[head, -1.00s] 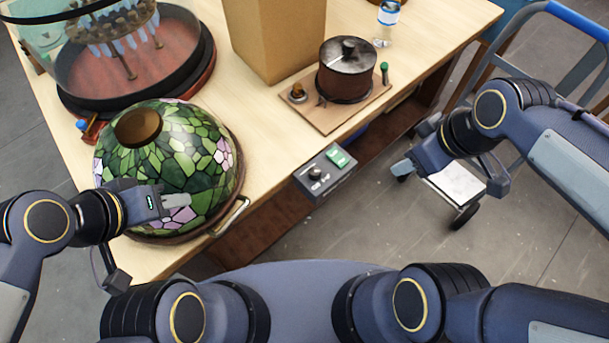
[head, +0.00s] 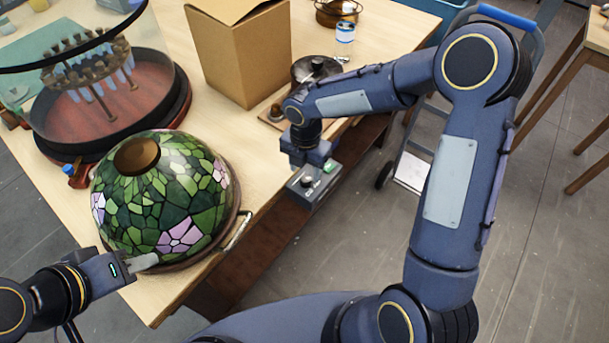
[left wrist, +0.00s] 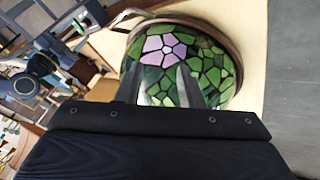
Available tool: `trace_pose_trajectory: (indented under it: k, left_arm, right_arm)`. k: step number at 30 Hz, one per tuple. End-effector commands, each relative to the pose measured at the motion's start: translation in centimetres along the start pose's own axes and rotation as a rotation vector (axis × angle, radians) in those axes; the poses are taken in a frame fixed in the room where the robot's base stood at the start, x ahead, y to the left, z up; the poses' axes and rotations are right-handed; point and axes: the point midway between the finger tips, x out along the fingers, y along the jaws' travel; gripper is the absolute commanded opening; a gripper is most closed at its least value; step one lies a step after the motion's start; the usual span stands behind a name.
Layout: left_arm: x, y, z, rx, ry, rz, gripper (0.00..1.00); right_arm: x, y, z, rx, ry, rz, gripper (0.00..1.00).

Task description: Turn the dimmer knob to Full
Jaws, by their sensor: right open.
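The dimmer is a small grey box (head: 318,188) on the table's front edge in the head view. It has a round knob (head: 306,181) and a green patch (head: 331,167). My right gripper (head: 308,166) is open, points down and is just above and behind the knob. I cannot tell whether it touches the knob, and the knob's marks are too small to read. My left gripper (head: 146,262) is at the front left of the stained-glass shade (head: 165,205). In the left wrist view its fingers (left wrist: 160,88) are apart, with the shade (left wrist: 168,48) beyond them.
A cardboard box (head: 240,55), a glass-covered round stand (head: 105,95) and a bottle (head: 344,40) stand on the table. A dark pot (head: 315,68) is partly hidden behind my right arm. A metal handle (head: 238,230) juts out by the shade.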

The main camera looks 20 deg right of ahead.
Motion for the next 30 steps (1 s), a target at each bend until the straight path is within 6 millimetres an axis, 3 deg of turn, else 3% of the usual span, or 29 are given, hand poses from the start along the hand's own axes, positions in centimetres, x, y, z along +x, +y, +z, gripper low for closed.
trace_pose_trajectory:
  k: [7, 17, 27, 30]
  left_arm:
    - [-0.2, 0.1, -0.1, 0.0, 0.0, 0.0, 0.34]
    - [-0.2, 0.1, -0.1, 0.0, 0.0, 0.0, 0.34]
    - [-0.2, 0.1, -0.1, 0.0, 0.0, 0.0, 0.34]
    - [-0.2, 0.1, -0.1, 0.0, 0.0, 0.0, 0.34]
  right_arm:
    - [3.0, -0.1, 0.0, 0.001, 0.002, -0.002, 0.49]
    - [3.5, -0.1, 0.0, 0.003, 0.0, 0.0, 0.49]
    - [3.5, -0.1, 0.0, 0.003, 0.0, 0.0, 0.06]
    - [3.5, 0.0, 0.0, 0.004, 0.0, 0.0, 0.05]
